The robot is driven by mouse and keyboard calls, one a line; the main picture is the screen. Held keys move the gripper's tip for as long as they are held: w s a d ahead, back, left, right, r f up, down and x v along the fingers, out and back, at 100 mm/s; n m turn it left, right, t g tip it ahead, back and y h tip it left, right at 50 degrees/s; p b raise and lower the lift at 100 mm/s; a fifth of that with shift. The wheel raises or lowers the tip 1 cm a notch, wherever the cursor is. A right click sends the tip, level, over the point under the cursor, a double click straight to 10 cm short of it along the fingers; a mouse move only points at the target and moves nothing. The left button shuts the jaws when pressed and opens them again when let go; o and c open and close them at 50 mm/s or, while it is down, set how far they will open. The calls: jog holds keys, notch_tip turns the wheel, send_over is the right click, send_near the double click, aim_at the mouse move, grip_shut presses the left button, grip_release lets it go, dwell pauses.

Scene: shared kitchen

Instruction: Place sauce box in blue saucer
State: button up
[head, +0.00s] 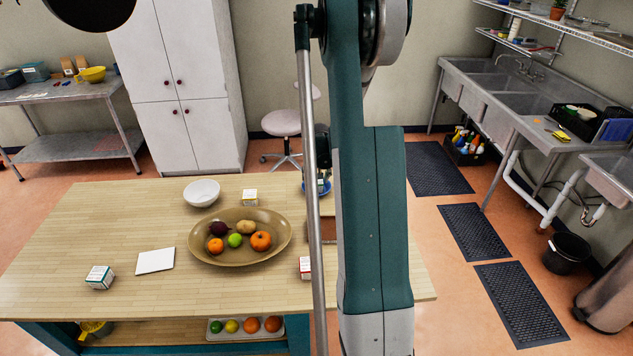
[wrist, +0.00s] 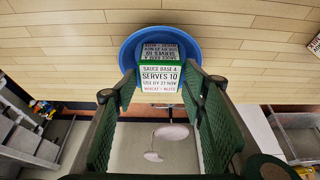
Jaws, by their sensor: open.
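The blue saucer (wrist: 131,50) is at the top middle of the wrist view. The sauce box (wrist: 161,77), white with green edges and printed "SAUCE BASE", stands within the saucer's rim. My gripper (wrist: 161,86) is open, with one green-padded finger on each side of the box. I cannot tell whether either pad touches it. In the head view the blue saucer (head: 325,187) shows only in part beside my arm, on the right part of the wooden table; the sauce box is not clearly visible there.
A brown platter (head: 240,260) of fruit and vegetables lies left of my arm. A white bowl (head: 201,193), a yellow-edged box (head: 250,197), a red-edged box (head: 305,267), a green-edged box (head: 99,278) and a white card (head: 155,261) are also on the table (head: 75,225). Its left end is mostly clear.

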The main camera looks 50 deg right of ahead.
jog(key=v, duration=0.9)
jog(key=shift+r, duration=0.25)
jog(key=shift+a, duration=0.1)
dwell(0.5)
jog(key=s+a+r+n+t, duration=0.1)
jog(key=a+r, duration=0.5)
jog(key=a, duration=0.5)
jog(key=a+r+n+y, duration=0.15)
jog(key=a+r, duration=0.35)
jog(key=a, duration=0.6)
jog(key=s+a+r+n+t+h, duration=0.1)
jog(key=a+r+n, duration=0.1)
jog(key=a+r, duration=0.65)
jog(key=s+a+n+y, duration=0.1)
jog(key=s+a, duration=0.5)
jog(key=a, duration=0.3)
jog(key=s+a+n+t, duration=0.1)
jog(key=s+a+n, duration=0.1)
jog(key=s+a, duration=0.4)
jog(key=s+a+n+t+y, duration=0.1)
jog(key=s+a, duration=0.5)
jog(key=a, duration=0.6)
jog(key=shift+s+a+f+y, duration=0.2)
jog(key=shift+s+f+y, duration=0.15)
jog(key=shift+f, duration=0.1)
